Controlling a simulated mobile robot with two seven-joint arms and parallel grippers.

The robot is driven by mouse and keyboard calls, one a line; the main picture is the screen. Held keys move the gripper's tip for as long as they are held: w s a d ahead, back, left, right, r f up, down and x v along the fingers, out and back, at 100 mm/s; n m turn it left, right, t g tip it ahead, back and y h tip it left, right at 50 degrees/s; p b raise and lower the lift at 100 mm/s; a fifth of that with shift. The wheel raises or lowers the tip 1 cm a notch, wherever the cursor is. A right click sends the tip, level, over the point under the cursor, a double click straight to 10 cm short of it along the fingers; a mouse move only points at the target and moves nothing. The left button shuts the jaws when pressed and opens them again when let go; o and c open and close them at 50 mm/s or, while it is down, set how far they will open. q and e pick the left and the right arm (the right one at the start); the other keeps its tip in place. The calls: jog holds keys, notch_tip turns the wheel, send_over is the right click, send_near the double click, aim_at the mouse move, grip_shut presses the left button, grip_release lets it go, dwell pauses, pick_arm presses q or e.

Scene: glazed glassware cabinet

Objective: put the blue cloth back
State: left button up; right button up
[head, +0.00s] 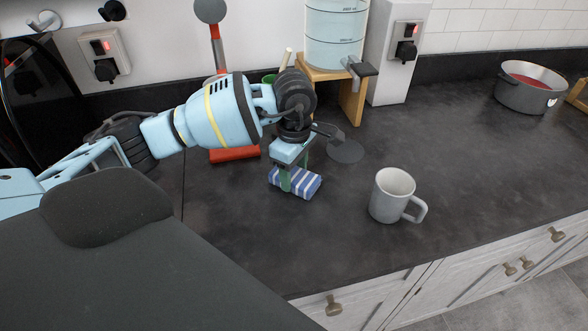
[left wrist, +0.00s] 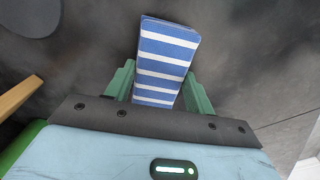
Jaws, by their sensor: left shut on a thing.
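The blue cloth (head: 307,184) is a folded bundle with white stripes, on or just above the dark worktop; I cannot tell whether it touches. My left gripper (head: 292,183) points down and is shut on the cloth, with its green fingers on either side. In the left wrist view the cloth (left wrist: 166,62) sticks out between the two fingers (left wrist: 160,88). My right gripper is not in view.
A grey mug (head: 388,196) stands to the right of the cloth. A dark round disc (head: 345,151) lies below the water dispenser (head: 335,35) on its wooden stand (head: 352,100). A red-based thing (head: 234,155) is behind my left arm. A pot (head: 531,88) stands far right; the worktop between is clear.

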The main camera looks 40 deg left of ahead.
aim_at(294, 174)
pick_arm(q)
jog(key=shift+f, duration=0.2)
jog(key=o, duration=0.9)
jog(key=shift+o, duration=0.2)
notch_tip(294, 174, up, 12)
jog(key=shift+r, duration=0.25)
